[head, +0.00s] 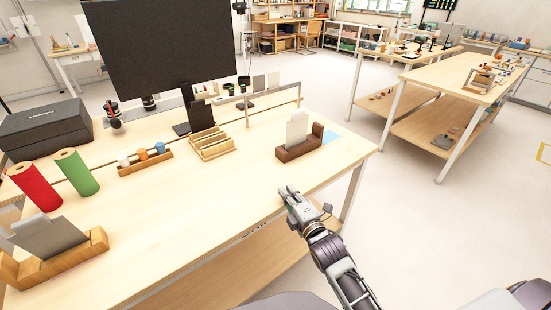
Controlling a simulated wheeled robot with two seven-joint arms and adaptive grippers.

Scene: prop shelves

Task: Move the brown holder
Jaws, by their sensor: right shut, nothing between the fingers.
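The brown holder (292,154) is a dark brown wooden block near the right end of the light wood table. A white card (297,128) stands upright in it. A blue patch (331,137) lies on the table just right of it. My right gripper (286,192) is shut and empty at the table's front edge, nearer to me than the holder and apart from it. My left gripper is not in view.
A light wooden holder (20,276) with a grey plate stands at the front left. Red (36,187) and green (77,173) rolls, a slotted wooden rack (212,146) and a monitor (160,50) are on the table. The table's front middle is clear.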

